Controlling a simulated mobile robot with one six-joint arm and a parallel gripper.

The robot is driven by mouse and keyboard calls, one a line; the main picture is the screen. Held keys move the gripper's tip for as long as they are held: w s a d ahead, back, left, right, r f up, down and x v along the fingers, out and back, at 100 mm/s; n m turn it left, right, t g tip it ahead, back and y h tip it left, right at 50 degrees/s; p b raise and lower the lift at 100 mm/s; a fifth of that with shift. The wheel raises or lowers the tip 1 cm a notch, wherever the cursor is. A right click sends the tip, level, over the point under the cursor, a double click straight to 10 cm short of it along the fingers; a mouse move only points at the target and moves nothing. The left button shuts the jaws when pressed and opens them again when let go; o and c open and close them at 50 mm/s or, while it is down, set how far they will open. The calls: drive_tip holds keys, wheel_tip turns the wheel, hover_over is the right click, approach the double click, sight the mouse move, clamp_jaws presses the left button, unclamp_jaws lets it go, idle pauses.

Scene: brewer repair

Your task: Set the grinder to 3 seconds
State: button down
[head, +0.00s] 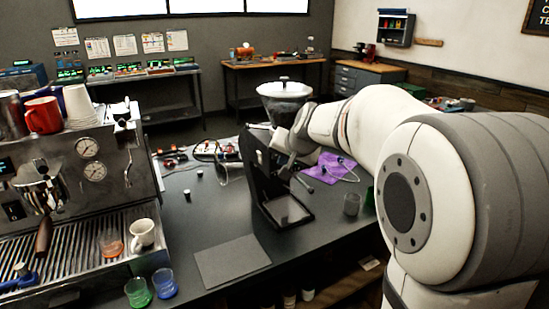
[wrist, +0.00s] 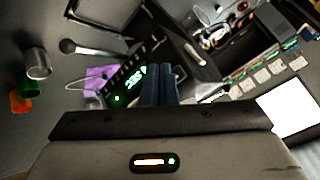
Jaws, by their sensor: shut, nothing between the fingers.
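The grinder is a black machine (head: 255,170) with a clear hopper (head: 285,90) on top and a flat tray (head: 287,210) at its base. It stands on the dark counter in the head view. In the wrist view its dark front panel carries a lit green display (wrist: 133,79), turned sideways and too small to read surely. My gripper (wrist: 162,72) is shut and empty, its dark fingers close beside the display. Whether the fingertips touch the panel cannot be told. In the head view the wrist is at the grinder's upper right side and the fingertips are hard to make out.
An espresso machine (head: 75,190) stands at the left, with a red mug (head: 43,115) on top. A flat dark mat (head: 232,262) lies before the grinder. Cables lie behind.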

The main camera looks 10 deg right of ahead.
drive_tip(key=shift+s+d+b, duration=0.25)
drive_tip(key=shift+s+b, duration=0.2)
drive_tip(key=shift+s, duration=0.35)
drive_tip(key=shift+s+d+b, duration=0.25)
drive_tip(key=shift+s+b, duration=0.2)
drive_tip(key=shift+s, duration=0.35)
drive_tip(key=shift+s+d+b, duration=0.25)
drive_tip(key=shift+s+b, duration=0.2)
drive_tip(key=shift+s, duration=0.35)
idle(0.6)
